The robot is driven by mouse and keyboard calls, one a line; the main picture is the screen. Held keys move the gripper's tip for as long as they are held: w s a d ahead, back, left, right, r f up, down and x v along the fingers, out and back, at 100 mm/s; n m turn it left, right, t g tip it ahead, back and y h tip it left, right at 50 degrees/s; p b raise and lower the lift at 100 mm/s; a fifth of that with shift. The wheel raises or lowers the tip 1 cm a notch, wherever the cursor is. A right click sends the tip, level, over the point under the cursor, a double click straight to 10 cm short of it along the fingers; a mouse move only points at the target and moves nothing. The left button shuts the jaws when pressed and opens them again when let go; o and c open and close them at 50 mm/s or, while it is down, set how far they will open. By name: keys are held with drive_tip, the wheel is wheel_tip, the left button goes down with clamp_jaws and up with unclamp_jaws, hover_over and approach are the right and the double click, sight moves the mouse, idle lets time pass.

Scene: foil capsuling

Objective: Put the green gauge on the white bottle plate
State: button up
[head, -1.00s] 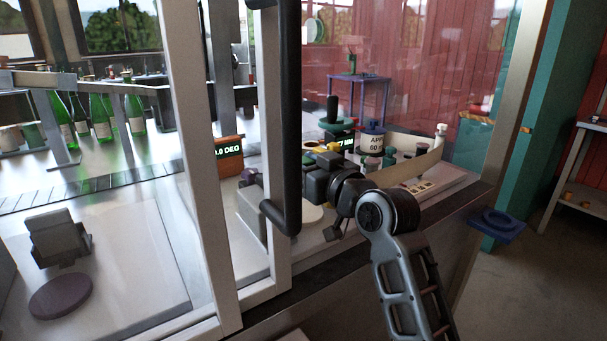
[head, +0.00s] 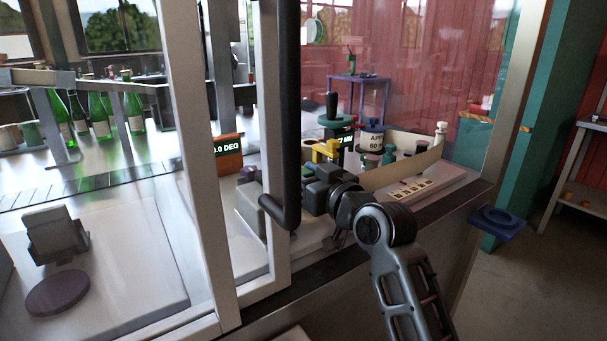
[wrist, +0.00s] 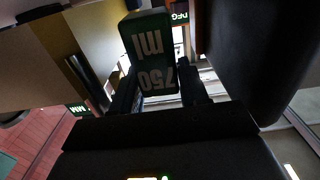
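The green gauge (wrist: 150,55), a dark green block with "750 ml" in white letters, sits between the two fingers of my gripper (wrist: 160,90) in the wrist view. Both fingers appear to press on its sides. In the head view my gripper (head: 312,190) is inside the machine opening, just right of the black door handle, and the gauge cannot be made out there. The white bottle plate is not clearly visible now; my gripper and the door frame cover that area.
The door frame (head: 270,150) and black handle (head: 288,110) stand close left of my gripper. A yellow part (head: 326,150) and a dark green handwheel (head: 335,120) are behind it.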

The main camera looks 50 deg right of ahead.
drive_tip(key=shift+o, duration=0.7)
drive_tip(key=shift+r, duration=0.1)
drive_tip(key=shift+r, duration=0.3)
drive_tip(key=shift+r+p, duration=0.55)
drive_tip(key=shift+p, duration=0.1)
drive_tip(key=b+v, duration=0.1)
drive_tip(key=v, duration=1.1)
drive_tip(key=shift+f, duration=0.25)
drive_tip(key=shift+f, duration=0.1)
